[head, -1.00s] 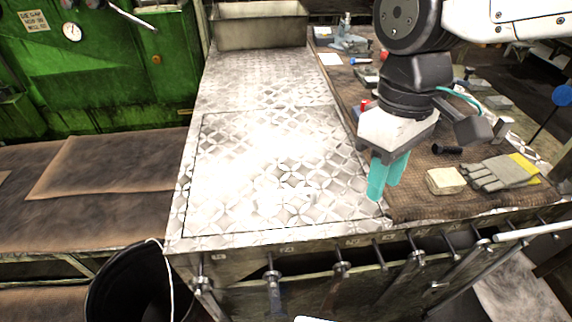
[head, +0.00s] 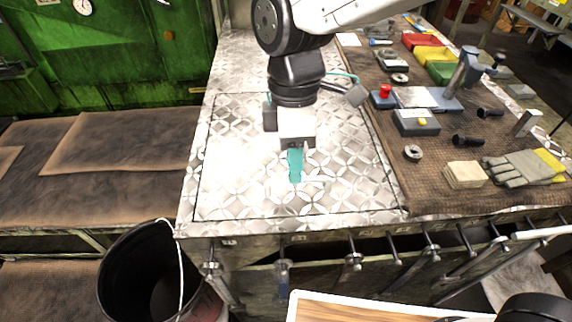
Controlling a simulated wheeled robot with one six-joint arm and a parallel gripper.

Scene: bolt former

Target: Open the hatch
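The hatch (head: 235,165) is a pale patterned metal panel set flush in the bench top. A thin dark seam outlines it, and it lies flat. A small pale bar, perhaps its handle (head: 313,184), shows faintly near its front middle. My gripper (head: 295,180) points down over the hatch, with its teal fingertips beside the left end of this bar. The fingers overlap in this view, so I cannot tell whether they are apart or touch the bar.
A brown mat (head: 440,190) on the right holds tools, a sponge (head: 464,174) and gloves (head: 525,167). A black bucket (head: 135,270) stands at the front left. Several tools hang along the bench's front edge. A metal bin stands at the back.

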